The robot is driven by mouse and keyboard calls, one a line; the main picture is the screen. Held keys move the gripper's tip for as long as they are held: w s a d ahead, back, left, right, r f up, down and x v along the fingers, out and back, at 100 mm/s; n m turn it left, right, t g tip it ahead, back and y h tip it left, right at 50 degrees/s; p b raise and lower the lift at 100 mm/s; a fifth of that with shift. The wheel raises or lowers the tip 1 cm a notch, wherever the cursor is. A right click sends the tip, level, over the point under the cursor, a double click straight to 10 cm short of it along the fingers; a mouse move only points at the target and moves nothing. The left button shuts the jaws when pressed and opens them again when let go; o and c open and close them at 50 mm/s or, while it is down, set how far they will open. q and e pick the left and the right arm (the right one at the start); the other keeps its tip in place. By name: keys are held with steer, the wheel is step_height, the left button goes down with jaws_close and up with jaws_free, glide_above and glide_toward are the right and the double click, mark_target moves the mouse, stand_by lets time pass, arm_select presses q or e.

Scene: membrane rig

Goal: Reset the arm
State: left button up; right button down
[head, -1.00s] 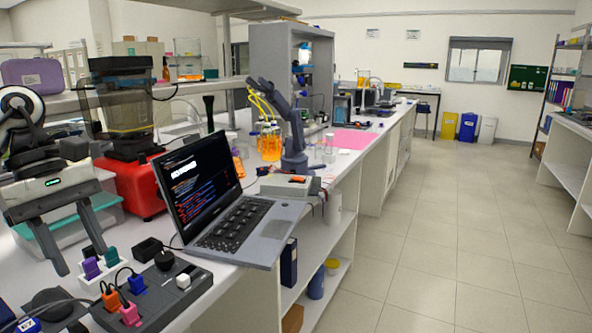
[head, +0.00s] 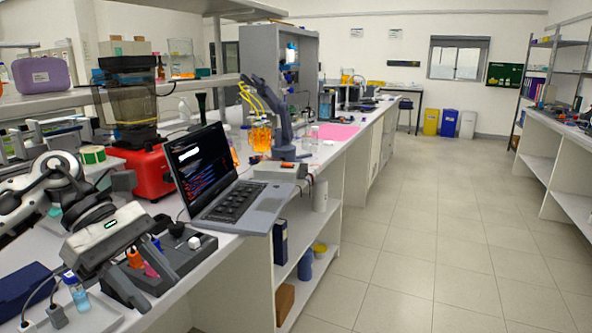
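A small dark grey robot arm (head: 284,122) with yellow hoses stands bent upward on the bench behind the laptop. A pale box with an orange switch (head: 281,170) sits at its base. My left gripper (head: 160,292) is tilted low over the near bench, its two dark fingers apart with nothing visible between them. It partly hides a dark power strip (head: 182,257) with an orange plug (head: 134,258), a pink plug and a white knob. My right gripper is not in view.
An open laptop (head: 225,190) with text on its screen stands at the bench edge, right of my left gripper. A red-based machine (head: 150,172) stands behind. A small blue-capped bottle (head: 76,291) is at the near left. The aisle floor (head: 420,240) is clear.

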arm_select(q)
steer(key=d+f+n+t+h, duration=0.4)
steer(key=d+n+t+h, duration=1)
steer(key=n, duration=0.9)
steer(key=a+f+n+t+y, duration=0.2)
steer(key=f+n+y, duration=0.55)
steer(key=n, duration=0.35)
steer(key=a+f+n+t+y, duration=0.2)
steer(key=f+n+t+y, duration=0.1)
steer(key=f+n+y, duration=0.65)
steer(key=s+a+f+n+g+y, duration=0.2)
steer(key=s+f+n+g, duration=0.4)
steer(key=s+f+n, duration=0.5)
steer(key=shift+s+a+y, duration=0.3)
steer(key=shift+s+a, duration=0.05)
steer(key=shift+s, duration=0.35)
